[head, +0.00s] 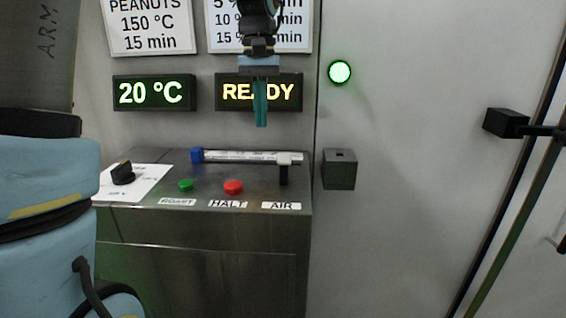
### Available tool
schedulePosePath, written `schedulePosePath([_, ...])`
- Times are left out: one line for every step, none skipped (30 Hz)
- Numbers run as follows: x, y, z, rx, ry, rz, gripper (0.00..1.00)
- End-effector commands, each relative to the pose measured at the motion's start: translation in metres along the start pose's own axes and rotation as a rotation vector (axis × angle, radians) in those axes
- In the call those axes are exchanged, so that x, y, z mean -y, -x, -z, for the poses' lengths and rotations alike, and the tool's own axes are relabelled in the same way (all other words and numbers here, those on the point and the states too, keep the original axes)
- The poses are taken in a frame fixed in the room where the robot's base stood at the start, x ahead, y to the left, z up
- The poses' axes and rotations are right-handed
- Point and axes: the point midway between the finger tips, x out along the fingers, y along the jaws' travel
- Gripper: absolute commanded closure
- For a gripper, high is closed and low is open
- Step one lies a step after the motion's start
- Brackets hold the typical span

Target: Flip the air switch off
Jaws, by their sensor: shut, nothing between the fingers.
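The air switch (284,170) is a dark upright lever with a pale grey cap, at the right end of the console top, just behind the label AIR (281,206). My gripper (261,122) hangs pointing down from the top of the head view, in front of the READY display. Its teal fingers are shut and hold nothing. In the picture it is above and a little left of the air switch, apart from it.
The console (220,228) also carries a black knob (123,173), a green ROAST button (186,185), a red HALT button (233,187) and a blue-ended tube (250,157). A dark box (339,169) juts out right of the switch. A green lamp (340,73) is lit.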

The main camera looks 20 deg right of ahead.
Motion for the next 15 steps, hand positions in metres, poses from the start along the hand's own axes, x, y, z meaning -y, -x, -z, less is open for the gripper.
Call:
schedulePosePath([-0.018, 0.004, 0.003, 0.008, -0.019, 0.001, 1.00])
schedulePosePath([-0.025, 0.008, 0.003, 0.015, -0.026, 0.002, 1.00])
schedulePosePath([-0.034, 0.013, 0.002, 0.022, -0.032, 0.003, 1.00])
schedulePosePath([-0.039, 0.017, 0.002, 0.026, -0.037, 0.004, 1.00])
schedulePosePath([-0.042, 0.019, 0.001, 0.030, -0.040, 0.006, 1.00])
schedulePosePath([-0.046, 0.022, 0.001, 0.034, -0.042, 0.006, 1.00])
schedulePosePath([-0.047, 0.024, 0.001, 0.037, -0.043, 0.007, 1.00])
schedulePosePath([-0.049, 0.025, 0.000, 0.038, -0.044, 0.008, 1.00])
schedulePosePath([-0.049, 0.025, 0.000, 0.039, -0.044, 0.008, 1.00])
schedulePosePath([-0.049, 0.026, 0.000, 0.040, -0.044, 0.008, 1.00])
schedulePosePath([-0.049, 0.026, 0.000, 0.040, -0.044, 0.008, 1.00])
schedulePosePath([-0.049, 0.026, 0.000, 0.040, -0.044, 0.008, 1.00])
schedulePosePath([-0.049, 0.026, 0.000, 0.039, -0.044, 0.008, 1.00])
schedulePosePath([-0.049, 0.026, 0.000, 0.039, -0.044, 0.008, 1.00])
schedulePosePath([-0.049, 0.026, 0.000, 0.039, -0.044, 0.008, 1.00])
